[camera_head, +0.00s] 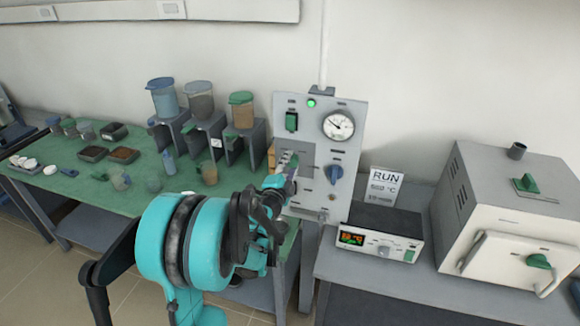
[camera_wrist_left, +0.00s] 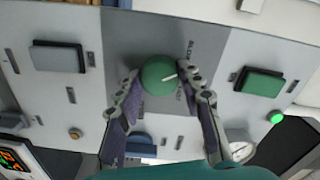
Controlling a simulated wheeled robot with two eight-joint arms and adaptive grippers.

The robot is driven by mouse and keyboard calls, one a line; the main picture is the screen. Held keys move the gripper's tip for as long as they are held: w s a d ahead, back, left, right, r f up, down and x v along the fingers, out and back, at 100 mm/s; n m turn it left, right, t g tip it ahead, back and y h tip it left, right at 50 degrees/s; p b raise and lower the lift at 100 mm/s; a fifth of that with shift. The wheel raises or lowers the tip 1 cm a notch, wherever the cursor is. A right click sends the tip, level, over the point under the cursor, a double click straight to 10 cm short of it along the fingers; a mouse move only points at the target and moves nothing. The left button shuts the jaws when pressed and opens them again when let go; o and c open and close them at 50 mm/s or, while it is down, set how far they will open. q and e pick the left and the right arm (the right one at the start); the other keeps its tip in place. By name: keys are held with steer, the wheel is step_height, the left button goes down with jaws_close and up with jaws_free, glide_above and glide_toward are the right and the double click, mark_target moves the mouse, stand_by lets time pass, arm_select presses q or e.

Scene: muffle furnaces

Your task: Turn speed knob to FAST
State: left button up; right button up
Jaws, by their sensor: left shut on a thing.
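The round green speed knob (camera_wrist_left: 158,76) sits on a dark grey section of the upright control panel (camera_head: 350,95). Its short white pointer mark points right in the left wrist view, towards printed lettering too blurred to read surely. My left gripper (camera_wrist_left: 160,84) has one finger on each side of the knob and is shut on it. In the head view my left gripper (camera_head: 284,176) reaches the panel's left part and mostly hides the knob. My right gripper is not in view.
The panel also carries a green switch (camera_head: 291,122), a round gauge (camera_head: 338,125), a lit green lamp (camera_head: 311,103) and a blue knob (camera_head: 335,174). A display unit (camera_head: 385,243) and a furnace (camera_head: 500,215) stand right. Hoppers stand on the green table (camera_head: 60,180).

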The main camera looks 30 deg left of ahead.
arm_select(q)
steer(key=m+b, duration=0.1)
steer(key=m, duration=0.2)
steer(key=shift+m, duration=0.4)
steer(key=m, duration=0.3)
steer(key=shift+m+b, duration=0.3)
steer(key=m, duration=0.4)
steer(key=shift+b, duration=0.35)
steer(key=shift+m, duration=2)
steer(key=o, duration=1.2)
steer(key=shift+c, duration=0.2)
